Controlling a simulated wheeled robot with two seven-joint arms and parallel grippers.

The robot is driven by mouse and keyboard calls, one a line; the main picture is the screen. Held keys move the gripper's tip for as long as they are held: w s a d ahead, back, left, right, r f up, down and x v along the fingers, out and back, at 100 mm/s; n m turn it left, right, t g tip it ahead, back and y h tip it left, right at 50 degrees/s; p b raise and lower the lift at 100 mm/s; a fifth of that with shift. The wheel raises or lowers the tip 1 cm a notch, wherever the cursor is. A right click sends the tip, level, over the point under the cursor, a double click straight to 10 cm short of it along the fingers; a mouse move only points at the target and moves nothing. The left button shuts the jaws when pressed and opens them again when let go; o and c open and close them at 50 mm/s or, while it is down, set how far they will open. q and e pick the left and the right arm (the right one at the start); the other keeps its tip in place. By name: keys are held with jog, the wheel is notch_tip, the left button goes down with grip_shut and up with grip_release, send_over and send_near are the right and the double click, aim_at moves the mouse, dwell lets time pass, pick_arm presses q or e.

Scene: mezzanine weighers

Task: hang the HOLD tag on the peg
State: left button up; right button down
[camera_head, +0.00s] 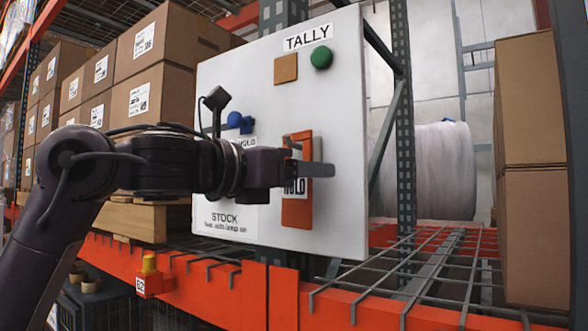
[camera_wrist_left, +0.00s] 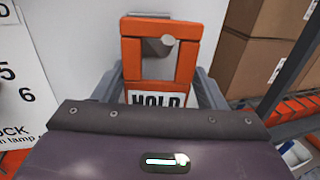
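The orange HOLD tag (camera_head: 297,212) is upright against the white board (camera_head: 340,110), with its white HOLD label partly covered in the head view. In the left wrist view the tag (camera_wrist_left: 132,62) shows a square opening in its upper part. A grey peg with a pale round end (camera_wrist_left: 167,40) shows in that opening, near the top bar. My left gripper (camera_head: 316,170) is at the label's height, its fingers flanking the tag in the left wrist view with no clear gap. Contact is hard to see. My right gripper is not in view.
The board also carries a TALLY sign (camera_head: 308,38), a green disc (camera_head: 321,57), a brown square (camera_head: 286,69) and a blue knob (camera_head: 236,121). Stacked cartons (camera_head: 150,80) stand left, another carton stack (camera_head: 530,170) right. An orange rack beam (camera_head: 225,283) and wire decking lie below.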

pick_arm(q)
jog(key=shift+o, duration=1.1)
jog(key=shift+f, duration=0.2)
jog(key=shift+d+r, duration=0.1)
jog(key=shift+w, duration=0.1)
jog(key=shift+r, duration=0.1)
